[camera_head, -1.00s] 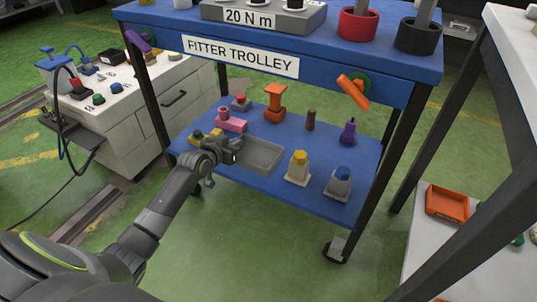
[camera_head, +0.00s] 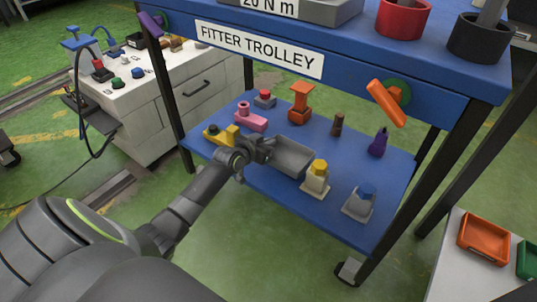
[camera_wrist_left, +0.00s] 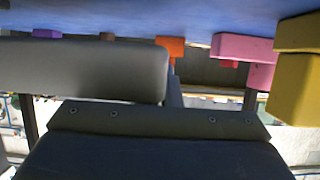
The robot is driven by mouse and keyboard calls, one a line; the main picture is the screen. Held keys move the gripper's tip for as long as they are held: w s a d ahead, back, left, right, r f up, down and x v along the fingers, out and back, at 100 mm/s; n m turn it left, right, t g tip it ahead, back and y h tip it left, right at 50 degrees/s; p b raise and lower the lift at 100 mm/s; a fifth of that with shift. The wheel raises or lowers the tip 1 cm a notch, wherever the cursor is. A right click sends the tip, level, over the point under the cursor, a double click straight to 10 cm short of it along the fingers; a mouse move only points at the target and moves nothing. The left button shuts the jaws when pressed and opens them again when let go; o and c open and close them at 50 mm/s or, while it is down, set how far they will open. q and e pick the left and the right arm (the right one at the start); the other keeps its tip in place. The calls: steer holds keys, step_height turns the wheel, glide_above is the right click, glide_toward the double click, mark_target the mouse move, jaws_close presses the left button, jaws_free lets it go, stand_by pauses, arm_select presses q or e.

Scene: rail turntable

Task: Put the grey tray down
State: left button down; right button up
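The grey tray (camera_head: 293,158) is an empty, shallow, open-topped tray at the lower blue shelf of the trolley (camera_head: 318,216), in the middle of the head view. My left gripper (camera_head: 268,149) is at the tray's left end and appears shut on its edge. In the left wrist view, the tray (camera_wrist_left: 80,70) is a large grey slab close to the camera, with the blue shelf surface along the top of the picture. I cannot tell whether the tray's underside touches the shelf. My right gripper is not in view.
A pink part (camera_head: 250,120), yellow part (camera_head: 222,135), orange part (camera_head: 300,103), brown peg (camera_head: 338,124) and purple part (camera_head: 379,142) stand around. The upper deck overhangs the shelf.

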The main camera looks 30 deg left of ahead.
arm_select(q)
step_height(320, 180, down, 3)
steer(key=shift+f+b, duration=0.2)
steer(key=shift+b, duration=0.55)
steer(key=shift+f, duration=0.2)
steer(key=shift+r, duration=0.1)
steer(key=c, duration=1.6)
jaws_free()
steer(key=shift+c, duration=0.2)
